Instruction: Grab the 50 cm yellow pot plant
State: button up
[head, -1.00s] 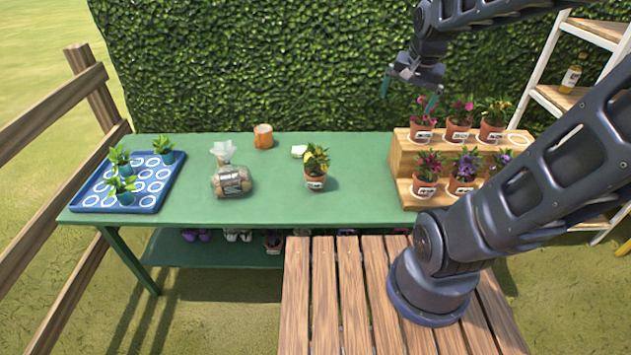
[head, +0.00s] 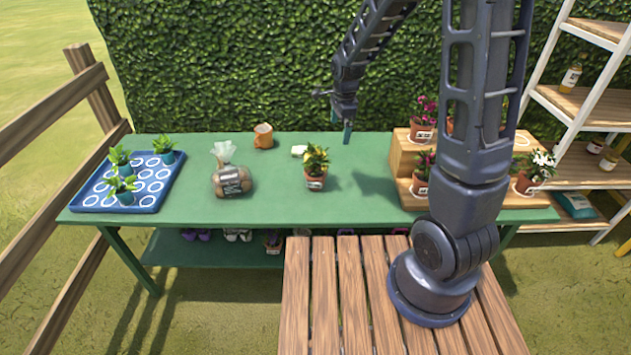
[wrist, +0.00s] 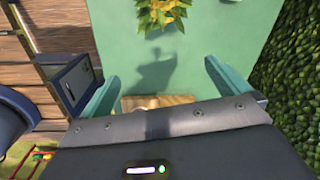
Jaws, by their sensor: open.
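The plant with yellow among its green leaves (head: 317,159) stands upright in a terracotta pot with a white label, near the middle of the green table (head: 230,207). In the wrist view its yellow and green foliage (wrist: 163,13) shows at the top edge, partly cut off. My gripper (head: 341,127) is in the air, to the right of the plant and above it in the head view. In the wrist view the two green fingers (wrist: 162,75) are spread wide with nothing between them; the plant lies beyond their tips.
A wooden stepped stand (head: 403,160) with potted flowers is at the right, partly hidden by my arm. A white-flowered plant (head: 535,170) stands there. A small white item (head: 298,151), an orange mug (head: 263,136), a bag (head: 231,180) and a blue tray (head: 147,202) are left.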

aim_at(316, 175)
jog(key=a+f+m, duration=0.1)
jog(key=a+f, duration=0.1)
jog(key=f, duration=0.3)
jog(key=w+a+f+m, duration=0.1)
jog(key=a+f+m, duration=0.1)
jog(key=f, duration=0.4)
jog(key=a+f+m, duration=0.1)
jog(key=a+f, duration=0.2)
jog(key=f, duration=0.3)
jog(key=shift+w+a+f+g+h, duration=0.2)
jog(key=shift+g+h, duration=0.1)
jog(key=shift+g, duration=0.1)
jog(key=shift+a+f, duration=0.2)
jog(key=shift+f, duration=1.2)
jog(key=shift+a+f, duration=0.15)
jog(key=shift+f, duration=1.2)
jog(key=c, duration=1.3)
jog(key=shift+r, duration=0.1)
